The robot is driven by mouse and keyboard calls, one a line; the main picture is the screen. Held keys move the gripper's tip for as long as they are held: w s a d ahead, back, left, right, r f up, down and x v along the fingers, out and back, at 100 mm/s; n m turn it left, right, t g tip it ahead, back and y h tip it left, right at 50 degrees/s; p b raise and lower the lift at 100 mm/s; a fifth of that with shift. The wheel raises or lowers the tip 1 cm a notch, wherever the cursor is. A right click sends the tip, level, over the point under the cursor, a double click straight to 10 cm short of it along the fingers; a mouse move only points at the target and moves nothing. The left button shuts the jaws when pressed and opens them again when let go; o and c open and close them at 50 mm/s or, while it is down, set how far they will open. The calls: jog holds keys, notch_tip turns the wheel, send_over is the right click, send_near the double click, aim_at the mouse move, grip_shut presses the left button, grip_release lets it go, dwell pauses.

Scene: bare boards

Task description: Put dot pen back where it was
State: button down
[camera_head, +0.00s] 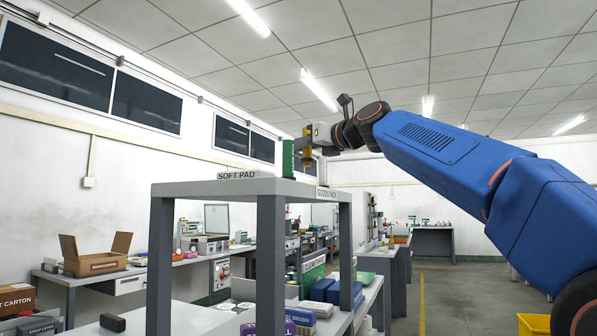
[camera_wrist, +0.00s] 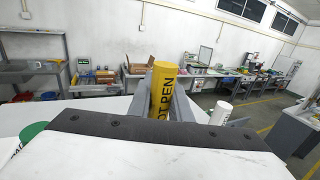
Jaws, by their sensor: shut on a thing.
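The dot pen is a yellow cylinder with black lettering (camera_wrist: 163,88), upright in the wrist view. My gripper (camera_wrist: 170,105) is shut on it, with grey fingers on both sides of it. In the head view the yellow dot pen (camera_head: 307,158) hangs from my gripper (camera_head: 309,150), over or beside the far part of a tall grey stand's top (camera_head: 200,188). A green upright item (camera_head: 288,158) is just left of the gripper there. I cannot tell whether the pen's lower end touches the top.
The stand carries a "SOFT PAD" label (camera_head: 237,175) and another label (camera_head: 334,194). In the wrist view a white cylinder (camera_wrist: 221,113) is to the right of the pen and a green round thing (camera_wrist: 33,130) at far left. An open carton (camera_head: 95,262) sits on a left bench.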

jog(key=shift+f, duration=3)
jog(key=shift+f, duration=0.15)
jog(key=c, duration=1.6)
grip_release()
jog(key=shift+d+r, duration=0.1)
jog(key=shift+r, duration=0.1)
jog(key=v, duration=1.2)
jog(key=shift+s+f, duration=0.1)
